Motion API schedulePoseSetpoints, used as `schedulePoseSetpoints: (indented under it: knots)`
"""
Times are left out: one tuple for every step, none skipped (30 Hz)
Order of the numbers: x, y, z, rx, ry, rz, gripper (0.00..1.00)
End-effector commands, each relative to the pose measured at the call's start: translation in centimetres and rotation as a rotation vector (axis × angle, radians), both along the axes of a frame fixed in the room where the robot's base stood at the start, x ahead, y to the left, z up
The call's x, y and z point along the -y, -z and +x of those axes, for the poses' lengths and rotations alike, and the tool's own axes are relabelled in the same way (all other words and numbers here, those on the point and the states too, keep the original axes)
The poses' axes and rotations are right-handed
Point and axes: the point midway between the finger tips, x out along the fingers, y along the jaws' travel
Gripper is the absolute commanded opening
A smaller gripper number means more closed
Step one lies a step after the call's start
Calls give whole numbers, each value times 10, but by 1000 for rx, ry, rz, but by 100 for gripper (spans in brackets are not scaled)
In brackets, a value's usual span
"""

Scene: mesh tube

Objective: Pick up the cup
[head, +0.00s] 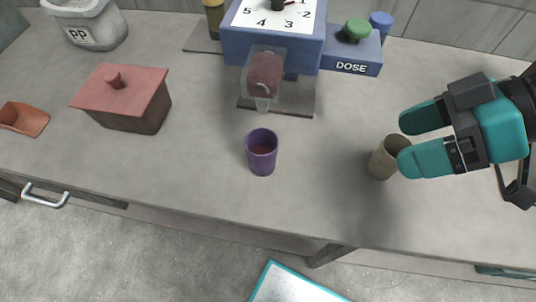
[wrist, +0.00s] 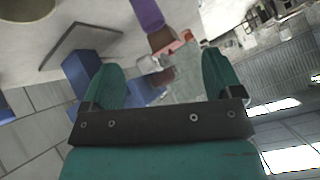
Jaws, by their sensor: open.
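A purple cup (head: 262,152) with dark reddish contents stands upright on the counter, just in front of the dispenser's clear spout (head: 264,85). It also shows at the top of the wrist view (wrist: 147,16). A tan cup (head: 382,161) stands to its right, its right rim partly hidden by my gripper's lower finger. A round tan rim (wrist: 24,8), apparently this cup, is cut off at the wrist view's top left. My teal gripper (head: 403,142) is open at the right, and nothing is between its fingers (wrist: 160,62). I cannot tell if it touches the tan cup.
The blue dispenser (head: 270,47) with a dial stands at the back, with a DOSE box (head: 350,57) beside it. A red-lidded box (head: 125,98), an orange scoop (head: 24,118) and a grey PP bin (head: 88,22) are at left. The counter between the cups is clear.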

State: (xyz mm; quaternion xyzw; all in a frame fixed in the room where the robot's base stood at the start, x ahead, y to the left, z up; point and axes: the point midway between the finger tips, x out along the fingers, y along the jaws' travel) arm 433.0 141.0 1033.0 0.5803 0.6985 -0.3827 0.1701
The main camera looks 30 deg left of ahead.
Motion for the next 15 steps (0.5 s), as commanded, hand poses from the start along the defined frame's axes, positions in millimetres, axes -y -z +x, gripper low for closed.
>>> schedulePoseSetpoints:
  knots:
    - [-11, 23, 5, 18, -58, 93, 85]
    - [-17, 30, 8, 42, -89, 151, 85]
    - [-24, 38, 11, 75, -120, 223, 85]
    - [-29, 44, 14, 100, -138, 273, 85]
    - [-33, 49, 16, 123, -152, 317, 85]
    - [-38, 54, 19, 153, -165, 370, 85]
    - [-41, 58, 21, 174, -170, 402, 85]
    - [-44, 60, 23, 192, -175, 429, 85]
    - [-46, 63, 25, 212, -179, 456, 85]
    - [-47, 65, 26, 224, -181, 473, 85]
    - [-49, 66, 27, 235, -181, 486, 85]
    - [-51, 67, 27, 244, -182, 497, 85]
    - [-54, 68, 27, 248, -184, 504, 85]
    - [-57, 69, 26, 252, -186, 508, 85]
    - [-62, 71, 24, 254, -188, 511, 85]
